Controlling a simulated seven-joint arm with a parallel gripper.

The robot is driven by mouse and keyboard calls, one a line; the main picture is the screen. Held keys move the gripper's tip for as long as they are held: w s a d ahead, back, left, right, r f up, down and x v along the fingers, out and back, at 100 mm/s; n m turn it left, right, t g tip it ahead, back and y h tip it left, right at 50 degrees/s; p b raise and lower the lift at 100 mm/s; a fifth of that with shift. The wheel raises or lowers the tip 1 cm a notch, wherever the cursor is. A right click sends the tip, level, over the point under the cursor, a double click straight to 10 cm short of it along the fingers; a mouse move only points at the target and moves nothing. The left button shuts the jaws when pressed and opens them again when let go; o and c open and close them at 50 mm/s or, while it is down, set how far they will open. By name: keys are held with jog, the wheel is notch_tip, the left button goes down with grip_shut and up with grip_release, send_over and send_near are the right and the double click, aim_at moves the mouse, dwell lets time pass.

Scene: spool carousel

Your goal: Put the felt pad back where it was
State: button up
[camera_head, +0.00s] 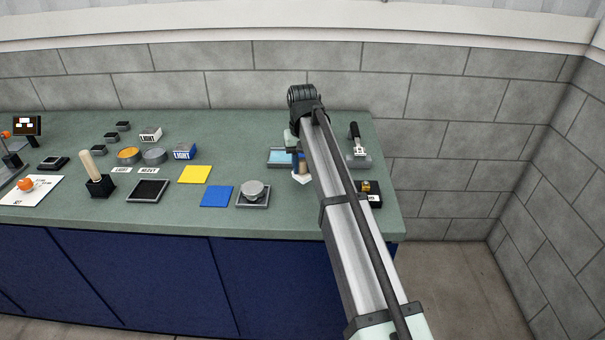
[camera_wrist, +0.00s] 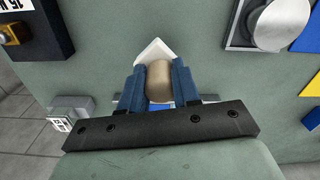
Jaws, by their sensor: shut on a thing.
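My gripper (camera_wrist: 158,80) has blue fingers and points down over the right part of the bench. It is shut on a tan rounded piece (camera_wrist: 159,84). A white flat piece with a pointed corner (camera_wrist: 154,50) shows just beyond and below the tan piece. Both also show in the head view, the tan piece (camera_head: 303,167) above the white piece (camera_head: 302,180). I cannot tell whether they are joined, whether either is the felt pad, or whether the white piece touches the bench. Flat yellow (camera_head: 195,174) and blue (camera_head: 216,196) squares lie on the bench left of my gripper.
A scale-like plate with a round silver top (camera_head: 253,190) stands left of my gripper. A black box with a brass piece (camera_head: 369,193) and a black-handled tool (camera_head: 356,140) stand to the right. Bench between is clear.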

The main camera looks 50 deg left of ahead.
aim_at(303, 173)
jog(key=shift+f, duration=1.6)
jog(key=shift+f, duration=0.15)
jog(key=o, duration=1)
notch_tip(303, 173, up, 12)
jog(key=shift+r, duration=0.2)
